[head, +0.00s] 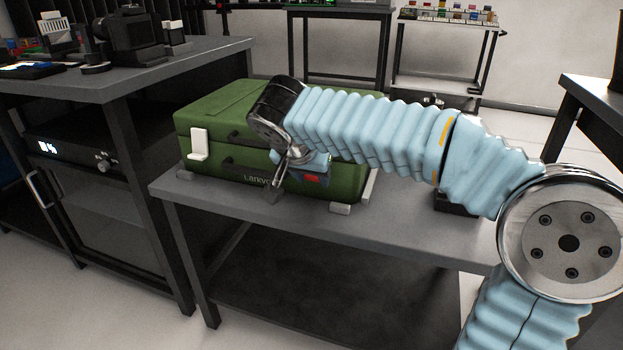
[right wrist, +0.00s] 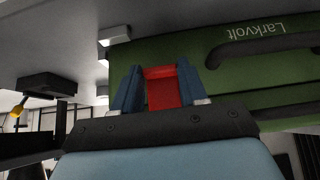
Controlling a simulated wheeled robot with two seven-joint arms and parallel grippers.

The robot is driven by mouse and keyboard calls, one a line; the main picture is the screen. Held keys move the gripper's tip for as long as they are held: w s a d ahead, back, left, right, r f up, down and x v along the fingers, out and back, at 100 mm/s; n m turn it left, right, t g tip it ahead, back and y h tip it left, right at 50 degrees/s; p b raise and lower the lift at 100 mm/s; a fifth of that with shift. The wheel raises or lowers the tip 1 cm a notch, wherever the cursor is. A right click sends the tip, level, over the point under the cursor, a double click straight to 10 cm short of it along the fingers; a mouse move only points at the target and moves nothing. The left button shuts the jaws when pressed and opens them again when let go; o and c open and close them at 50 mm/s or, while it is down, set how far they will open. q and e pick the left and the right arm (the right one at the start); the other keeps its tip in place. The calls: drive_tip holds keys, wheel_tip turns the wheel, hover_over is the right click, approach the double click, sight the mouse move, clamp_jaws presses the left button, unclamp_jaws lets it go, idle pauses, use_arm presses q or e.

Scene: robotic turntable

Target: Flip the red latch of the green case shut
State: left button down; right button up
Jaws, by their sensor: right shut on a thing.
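The green case (head: 225,110) stands on a grey bench with its lid down. Its red latch (head: 312,178) shows as a small red patch on the front, right of the handle, partly hidden by my arm. My right gripper (right wrist: 158,80) is at the case front, its blue fingers on either side of the red latch (right wrist: 162,92) and shut on it. In the head view my arm hides much of the case's right half and most of this gripper. Whether the latch lies flat against the case I cannot tell. My left gripper is not in view.
A white latch (head: 198,143) sits on the case's left front. The grey bench (head: 400,222) is mostly bare in front of the case. A dark workbench (head: 130,68) with a black device stands close at the left. A black block (right wrist: 48,85) is beside the case.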

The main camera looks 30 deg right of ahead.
drive_tip(key=shift+d+r, duration=0.1)
drive_tip(key=shift+d, duration=0.05)
drive_tip(key=o, duration=1.1)
drive_tip(key=shift+c, duration=0.2)
drive_tip(key=p+v, duration=0.2)
drive_tip(key=v, duration=1.1)
drive_tip(key=shift+a+r+p, duration=0.25)
drive_tip(key=shift+a+p, duration=0.05)
